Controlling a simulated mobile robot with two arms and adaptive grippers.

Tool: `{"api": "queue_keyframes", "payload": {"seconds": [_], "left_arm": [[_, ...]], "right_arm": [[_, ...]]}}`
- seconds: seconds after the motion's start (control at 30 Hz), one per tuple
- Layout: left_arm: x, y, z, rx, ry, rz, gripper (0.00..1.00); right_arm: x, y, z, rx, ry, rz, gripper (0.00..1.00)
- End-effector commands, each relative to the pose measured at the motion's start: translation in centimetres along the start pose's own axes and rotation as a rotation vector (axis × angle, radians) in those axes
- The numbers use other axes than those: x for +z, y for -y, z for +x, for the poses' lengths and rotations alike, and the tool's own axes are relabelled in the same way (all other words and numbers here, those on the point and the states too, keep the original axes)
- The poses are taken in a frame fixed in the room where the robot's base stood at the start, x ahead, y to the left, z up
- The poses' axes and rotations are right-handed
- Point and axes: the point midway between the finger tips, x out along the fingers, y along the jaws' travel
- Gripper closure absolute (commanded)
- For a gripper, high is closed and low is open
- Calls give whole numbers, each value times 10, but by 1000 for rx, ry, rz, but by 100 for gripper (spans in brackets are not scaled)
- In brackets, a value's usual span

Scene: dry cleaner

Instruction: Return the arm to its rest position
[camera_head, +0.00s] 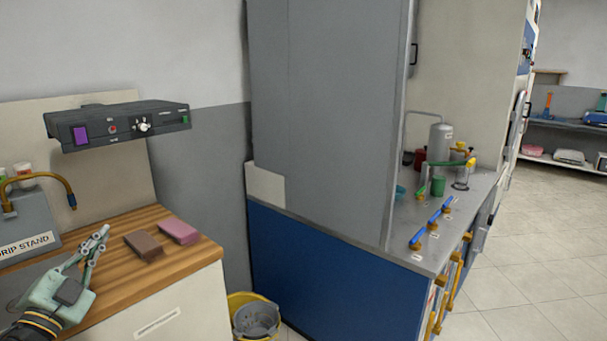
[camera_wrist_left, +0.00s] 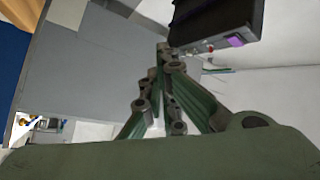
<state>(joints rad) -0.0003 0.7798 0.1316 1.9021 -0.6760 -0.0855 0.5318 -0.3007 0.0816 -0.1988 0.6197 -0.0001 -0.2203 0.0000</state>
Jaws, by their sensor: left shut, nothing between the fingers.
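My left gripper (camera_head: 103,235) comes in from the lower left in the head view. It is above the wooden worktop (camera_head: 190,261), left of a brown block (camera_head: 144,245) and a pink block (camera_head: 179,231). Its fingers are shut with nothing between them. In the left wrist view the closed fingers (camera_wrist_left: 163,50) point toward a black box-like device (camera_wrist_left: 217,22) and a grey wall. My right gripper is not in view.
The black control unit (camera_head: 118,126) juts from the wall panel above the worktop. A yellow bucket (camera_head: 240,302) is on the floor beside the counter. A tall grey cabinet (camera_head: 325,110) rises at centre.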

Motion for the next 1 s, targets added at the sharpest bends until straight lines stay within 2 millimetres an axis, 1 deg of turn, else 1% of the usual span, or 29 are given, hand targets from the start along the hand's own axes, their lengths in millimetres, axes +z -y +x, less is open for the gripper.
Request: {"api": "queue_keyframes", "payload": {"seconds": [0.03,0.07,0.1,0.13,0.17,0.2,0.23,0.27,0.3,0.37,0.4,0.47,0.5,0.57,0.6,0.7,0.8,1.0], "left_arm": [[14,-30,-20,-6,103,-84,100],[23,-47,-32,-7,173,-128,100],[35,-68,-50,-2,267,-181,100],[42,-85,-64,7,337,-217,100],[49,-100,-79,20,404,-250,100],[56,-122,-99,44,491,-291,100],[60,-138,-115,65,555,-319,100],[63,-153,-132,88,617,-347,100],[65,-174,-154,125,699,-381,100],[64,-203,-189,188,815,-428,100],[61,-222,-213,236,888,-457,100],[54,-245,-246,307,985,-492,100],[48,-259,-265,353,1040,-513,100],[38,-275,-291,417,1107,-537,100],[31,-284,-306,457,1147,-551,100],[13,-301,-339,550,1226,-580,100],[-5,-314,-368,636,1290,-606,100],[-43,-330,-418,804,1389,-650,100]], "right_arm": [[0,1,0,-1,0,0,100],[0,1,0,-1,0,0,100],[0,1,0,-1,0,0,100],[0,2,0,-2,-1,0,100],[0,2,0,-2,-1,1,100],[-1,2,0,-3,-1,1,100],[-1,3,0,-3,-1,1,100],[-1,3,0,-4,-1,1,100],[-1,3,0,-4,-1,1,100],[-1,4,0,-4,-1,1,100],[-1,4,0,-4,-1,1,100],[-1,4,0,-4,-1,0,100],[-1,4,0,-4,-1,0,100],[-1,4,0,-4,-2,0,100],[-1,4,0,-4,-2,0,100],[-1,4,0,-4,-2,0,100],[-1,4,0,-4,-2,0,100],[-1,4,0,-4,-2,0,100]]}}
